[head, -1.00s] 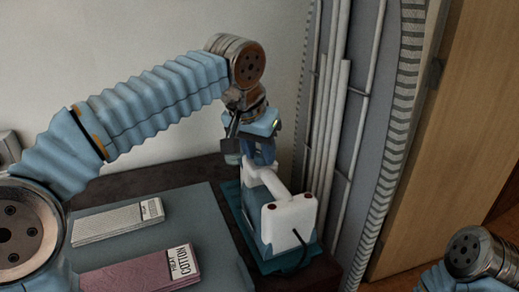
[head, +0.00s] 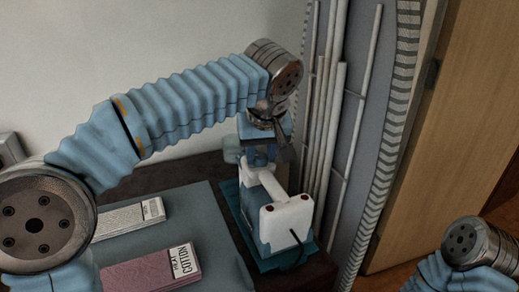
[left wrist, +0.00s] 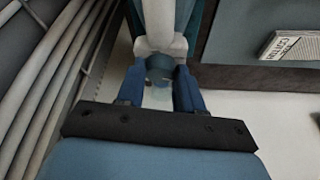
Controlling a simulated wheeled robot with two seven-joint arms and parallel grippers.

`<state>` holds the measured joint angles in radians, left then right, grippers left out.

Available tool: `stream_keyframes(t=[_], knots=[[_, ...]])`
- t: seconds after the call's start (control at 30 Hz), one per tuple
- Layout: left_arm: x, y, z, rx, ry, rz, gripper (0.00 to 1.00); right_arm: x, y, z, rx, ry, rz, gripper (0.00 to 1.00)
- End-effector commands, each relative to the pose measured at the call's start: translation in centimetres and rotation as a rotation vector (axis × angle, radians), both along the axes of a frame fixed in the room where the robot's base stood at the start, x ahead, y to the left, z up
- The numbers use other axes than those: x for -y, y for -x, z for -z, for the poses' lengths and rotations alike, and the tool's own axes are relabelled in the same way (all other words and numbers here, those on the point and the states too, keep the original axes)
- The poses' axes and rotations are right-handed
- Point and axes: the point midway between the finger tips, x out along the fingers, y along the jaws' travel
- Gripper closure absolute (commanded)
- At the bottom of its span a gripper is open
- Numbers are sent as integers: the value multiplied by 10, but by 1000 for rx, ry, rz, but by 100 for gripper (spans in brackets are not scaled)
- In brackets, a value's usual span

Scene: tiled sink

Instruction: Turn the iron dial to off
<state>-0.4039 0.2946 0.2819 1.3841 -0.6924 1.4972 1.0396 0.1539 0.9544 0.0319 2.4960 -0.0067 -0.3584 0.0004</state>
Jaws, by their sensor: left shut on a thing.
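The white and teal iron (head: 287,215) sits on a teal base (head: 232,196) at the right end of the board in the head view. Its white handle (left wrist: 160,22) enters from the top of the left wrist view. The round blue dial (left wrist: 159,68) shows below the handle, between my two blue fingers. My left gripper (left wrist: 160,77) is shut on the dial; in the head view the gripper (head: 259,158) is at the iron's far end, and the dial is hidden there. Dial markings cannot be read. My right gripper is not in view; only part of that arm shows.
A grey cloth (head: 128,219) and a pink cloth (head: 150,273), both with labels, lie on the blue-grey board (head: 195,215). Pale vertical pipes (head: 325,125) stand close to the right of the iron. A pale wall is behind.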

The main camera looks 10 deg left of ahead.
Motion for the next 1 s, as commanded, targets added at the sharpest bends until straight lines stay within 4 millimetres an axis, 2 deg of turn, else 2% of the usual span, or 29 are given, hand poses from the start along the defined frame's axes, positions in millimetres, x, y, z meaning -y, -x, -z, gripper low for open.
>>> stream_keyframes(t=[0.7, 1.0], knots=[[6, -5, -1, 4, 1, -678, 94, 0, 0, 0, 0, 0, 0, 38], [7, -8, -1, 4, 3, -917, 94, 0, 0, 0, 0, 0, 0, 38]])
